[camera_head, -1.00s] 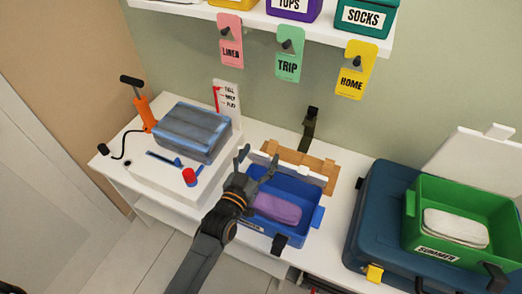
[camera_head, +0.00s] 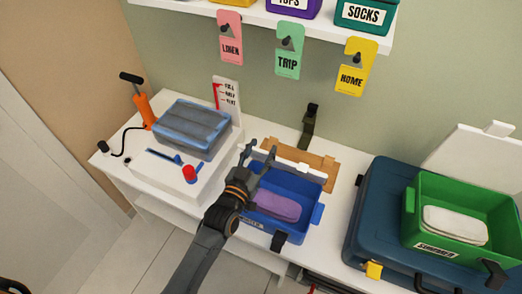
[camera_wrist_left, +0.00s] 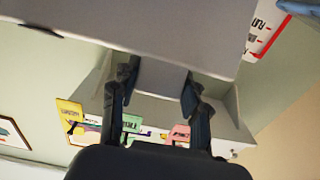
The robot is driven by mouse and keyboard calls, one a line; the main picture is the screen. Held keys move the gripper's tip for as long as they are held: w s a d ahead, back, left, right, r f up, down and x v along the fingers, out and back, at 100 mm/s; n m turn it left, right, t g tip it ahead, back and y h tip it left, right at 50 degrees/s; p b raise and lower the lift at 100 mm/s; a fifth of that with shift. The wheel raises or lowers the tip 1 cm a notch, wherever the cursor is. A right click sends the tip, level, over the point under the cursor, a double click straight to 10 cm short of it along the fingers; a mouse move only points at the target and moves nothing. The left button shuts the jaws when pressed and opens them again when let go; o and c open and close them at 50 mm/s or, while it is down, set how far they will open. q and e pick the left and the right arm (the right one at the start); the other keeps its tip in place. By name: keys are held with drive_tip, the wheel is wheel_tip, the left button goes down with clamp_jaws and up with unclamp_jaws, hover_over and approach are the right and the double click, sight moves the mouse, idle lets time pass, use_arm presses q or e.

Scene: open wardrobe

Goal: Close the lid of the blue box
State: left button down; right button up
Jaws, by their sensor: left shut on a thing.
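The blue box (camera_head: 318,214) stands open on the white bench with a folded purple cloth (camera_head: 278,206) inside. Its white lid (camera_head: 298,167) stands raised along the back edge, seen nearly edge-on in the head view. In the left wrist view the lid is a large grey-looking panel (camera_wrist_left: 130,30) with a tab (camera_wrist_left: 160,82) between the fingers. My left gripper (camera_head: 259,153) is at the lid's left end, above the box's back left corner, shut on the tab. The exact finger contact is small in the head view. My right gripper is not in view.
A wooden board (camera_head: 318,173) lies behind the box. A blue suitcase (camera_head: 368,220) with an open green box (camera_head: 422,232) on it stands to the right. A white platform with a grey-blue pack (camera_head: 190,128) and an orange pump (camera_head: 145,112) is at left. A shelf (camera_head: 262,17) hangs above.

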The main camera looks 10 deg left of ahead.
use_arm(q)
drive_tip(key=shift+s+a+f+t+h+b, duration=0.35)
drive_tip(key=shift+s+f+t+b, duration=0.85)
drive_tip(key=shift+b, duration=1.55)
drive_tip(key=shift+s+a+f+t+h+b, duration=0.2)
drive_tip(key=shift+s+a+f+t+b, duration=0.4)
drive_tip(key=shift+s+f+b, duration=1.7)
drive_tip(key=shift+s+a+f+t+h+b, duration=0.35)
drive_tip(key=shift+s+f+t+b, duration=0.65)
drive_tip(key=shift+b, duration=2.25)
drive_tip(key=shift+a+f, duration=0.1)
drive_tip(key=shift+f, duration=0.05)
